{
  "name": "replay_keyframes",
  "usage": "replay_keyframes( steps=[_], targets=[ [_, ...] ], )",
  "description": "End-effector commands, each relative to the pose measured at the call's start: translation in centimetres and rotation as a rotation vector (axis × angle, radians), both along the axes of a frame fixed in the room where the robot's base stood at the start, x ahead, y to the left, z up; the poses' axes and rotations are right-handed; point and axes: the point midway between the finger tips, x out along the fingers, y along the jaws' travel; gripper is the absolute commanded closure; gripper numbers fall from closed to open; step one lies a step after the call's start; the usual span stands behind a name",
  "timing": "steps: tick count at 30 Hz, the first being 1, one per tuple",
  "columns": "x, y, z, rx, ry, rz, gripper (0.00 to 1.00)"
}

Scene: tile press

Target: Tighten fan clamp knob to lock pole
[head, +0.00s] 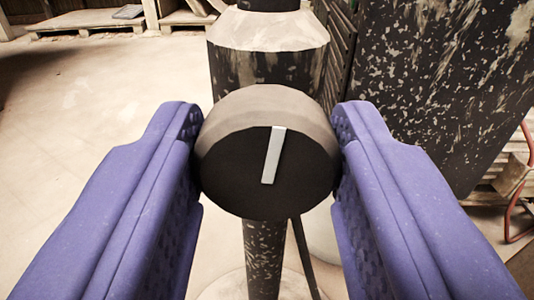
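The clamp knob (233,178) is a round dark disc with a grey-brown rim and a light bar mark across its face, tilted slightly off upright. My gripper (268,150) has two purple padded fingers, one on each side of the knob. Both fingertips appear to touch the knob's rim at left and right. The pole (264,245) is dark with pale speckles and shows below the knob. A wider dark, worn body with a pale tapered collar (267,31) stands behind the knob. The clamp behind the knob is hidden.
A large dark speckled panel (445,75) stands close at the right, with wooden boards and a red tube (510,205) beside it. Wooden pallets (85,22) lie at the back left. The pale floor (75,120) at left is clear.

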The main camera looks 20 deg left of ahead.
Motion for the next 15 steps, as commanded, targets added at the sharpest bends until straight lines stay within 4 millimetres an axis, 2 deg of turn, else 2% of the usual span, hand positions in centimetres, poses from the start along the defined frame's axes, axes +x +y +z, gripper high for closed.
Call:
replay_keyframes(
  steps=[8, 15],
  targets=[
    [-0.03, -0.04, -0.02, 0.037, 0.012, -0.001, 0.86],
    [-0.04, -0.09, -0.03, 0.166, 0.054, -0.001, 0.86]
  ],
)
